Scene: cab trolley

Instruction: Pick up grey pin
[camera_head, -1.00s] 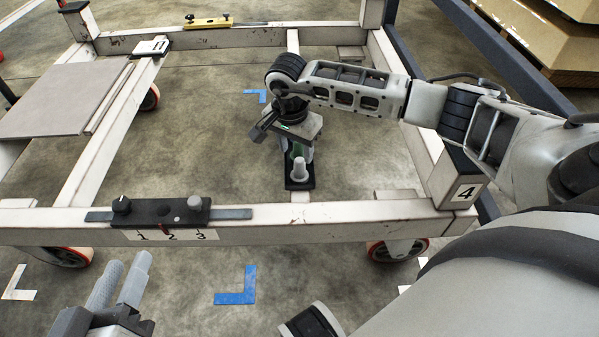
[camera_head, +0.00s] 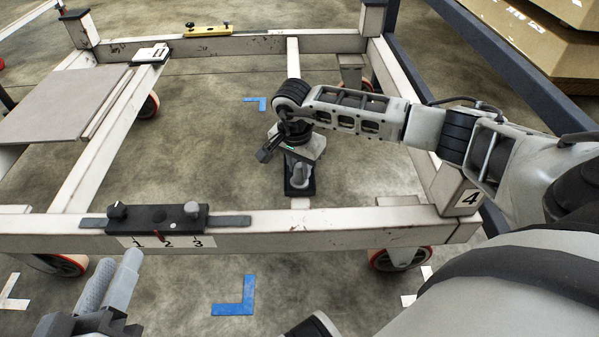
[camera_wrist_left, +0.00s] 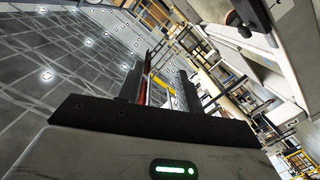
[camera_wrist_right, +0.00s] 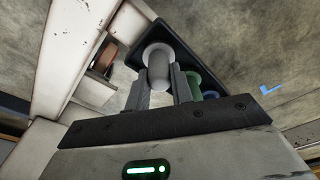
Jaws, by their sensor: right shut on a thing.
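The grey pin (camera_head: 299,174) stands upright at a small black tray (camera_head: 291,192) on the trolley's middle beam. My right gripper (camera_head: 298,165) is over the tray, with its fingers on the pin. In the right wrist view, the rounded grey pin (camera_wrist_right: 158,68) sits between both fingers of my right gripper (camera_wrist_right: 160,80), which is shut on it. Its wide light base rests over the black tray (camera_wrist_right: 185,45). A green pin (camera_wrist_right: 194,82) and a blue pin (camera_wrist_right: 211,94) are partly hidden behind the right finger. My left gripper (camera_head: 110,282) is empty and open, also in its wrist view (camera_wrist_left: 160,85).
The white trolley frame (camera_head: 330,222) surrounds the tray. A black block (camera_head: 160,217) with knobs and numbers lies on its front beam. A grey panel (camera_head: 60,103) lies at left and a yellow level-like bar (camera_head: 207,31) at the back. The floor inside the frame is clear.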

